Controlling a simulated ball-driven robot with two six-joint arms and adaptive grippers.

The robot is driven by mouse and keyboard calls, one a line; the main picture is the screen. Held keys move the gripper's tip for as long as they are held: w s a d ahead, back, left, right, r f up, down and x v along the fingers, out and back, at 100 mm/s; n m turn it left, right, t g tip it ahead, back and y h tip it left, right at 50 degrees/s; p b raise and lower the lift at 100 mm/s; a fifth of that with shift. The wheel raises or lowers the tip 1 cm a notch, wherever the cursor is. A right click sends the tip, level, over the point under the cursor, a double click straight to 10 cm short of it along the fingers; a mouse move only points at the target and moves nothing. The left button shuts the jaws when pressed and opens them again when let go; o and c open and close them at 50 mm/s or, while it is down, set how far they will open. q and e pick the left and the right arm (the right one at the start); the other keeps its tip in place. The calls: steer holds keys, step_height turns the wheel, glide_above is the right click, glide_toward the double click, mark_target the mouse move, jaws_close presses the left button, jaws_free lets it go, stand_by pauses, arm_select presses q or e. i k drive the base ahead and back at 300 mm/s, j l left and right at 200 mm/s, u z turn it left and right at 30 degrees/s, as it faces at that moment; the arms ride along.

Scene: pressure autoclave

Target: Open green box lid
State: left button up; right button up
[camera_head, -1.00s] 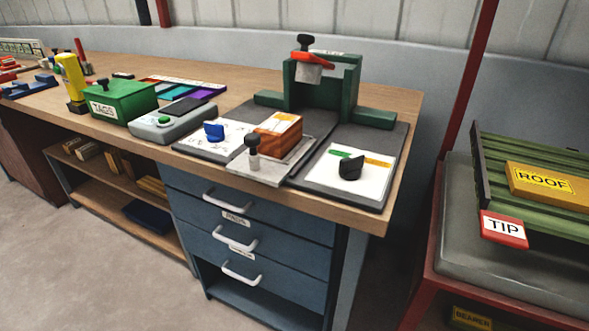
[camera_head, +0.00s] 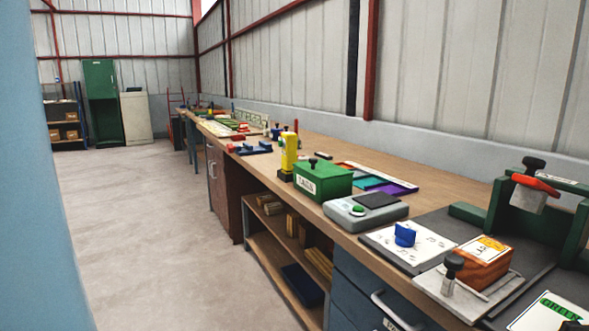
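A green box (camera_head: 322,181) with a white label reading TAGS stands on the wooden workbench (camera_head: 430,196), right of a yellow upright device (camera_head: 289,152). Its green lid (camera_head: 325,165) lies flat on top and looks shut, with a small black knob (camera_head: 313,162) on it. Neither of my grippers shows in this view. I cannot tell what is inside the box.
A grey device with a green button (camera_head: 358,210) stands close to the right of the box. Colored trays (camera_head: 378,181) lie behind it. A wooden block (camera_head: 478,262) and a green press frame (camera_head: 530,209) are at the right. The floor (camera_head: 150,220) left of the bench is clear.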

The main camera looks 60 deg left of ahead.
mark_target(321, 169)
steer(key=u, duration=1.7)
steer(key=i+u, duration=0.25)
